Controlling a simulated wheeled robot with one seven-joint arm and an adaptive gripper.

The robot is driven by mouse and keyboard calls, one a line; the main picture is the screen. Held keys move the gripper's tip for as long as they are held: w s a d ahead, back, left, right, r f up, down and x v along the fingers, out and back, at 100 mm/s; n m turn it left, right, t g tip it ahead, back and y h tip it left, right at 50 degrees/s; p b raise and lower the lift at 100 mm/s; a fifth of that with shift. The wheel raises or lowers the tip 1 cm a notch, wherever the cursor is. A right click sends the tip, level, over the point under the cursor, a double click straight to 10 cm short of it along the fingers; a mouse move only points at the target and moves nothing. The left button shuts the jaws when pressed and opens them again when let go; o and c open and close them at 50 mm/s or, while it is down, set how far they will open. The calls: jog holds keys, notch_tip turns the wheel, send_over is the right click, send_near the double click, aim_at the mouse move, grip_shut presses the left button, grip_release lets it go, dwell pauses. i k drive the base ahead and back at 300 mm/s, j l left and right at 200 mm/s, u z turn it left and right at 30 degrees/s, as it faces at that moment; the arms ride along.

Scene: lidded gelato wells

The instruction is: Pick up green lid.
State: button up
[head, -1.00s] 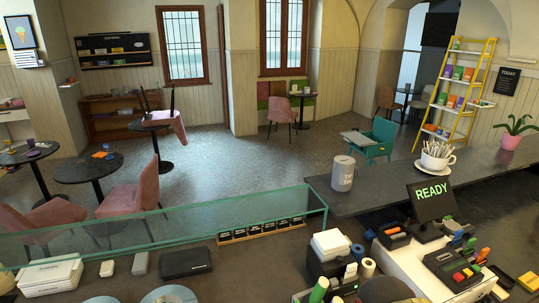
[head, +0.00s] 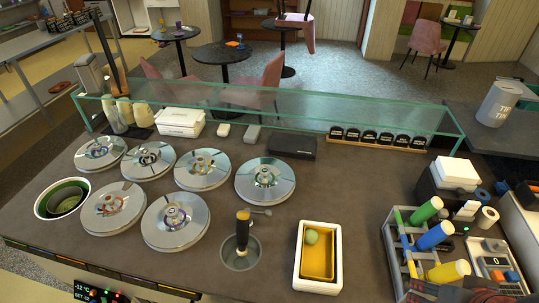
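Several round shiny metal lids lie on the brown counter, each with a small knob and a thin coloured ring. The back lid second from left (head: 148,160) seems to have a greenish ring, and the back right lid (head: 265,181) a blue-green one. The rings are too small and reflective to tell surely which is the green lid. The other lids are at back left (head: 101,153), back middle (head: 201,171), front left (head: 114,209) and front middle (head: 175,221).
An open well (head: 240,252) holds a black-handled tool. A white-rimmed yellow tray (head: 318,257) with a greenish ball, nested bowls (head: 63,198) and a bottle rack (head: 432,240) flank the lids. A glass guard (head: 270,103) runs behind.

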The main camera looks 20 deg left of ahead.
aim_at(264, 181)
jog(key=u, duration=1.25)
jog(key=j+u, duration=0.15)
jog(key=j, duration=0.3)
jog(key=j+u, duration=0.1)
jog(key=j, duration=0.35)
jog(key=i+j+u, duration=0.15)
jog(key=j, duration=0.3)
jog(key=j+u, duration=0.1)
jog(key=j, duration=0.35)
jog(key=i+j+u, duration=0.15)
jog(key=j, duration=0.25)
jog(key=z, duration=1.65)
jog(key=i+l+u, duration=0.15)
jog(key=i+u, duration=0.2)
jog(key=i+l+u, duration=0.35)
jog(key=i+j, duration=0.05)
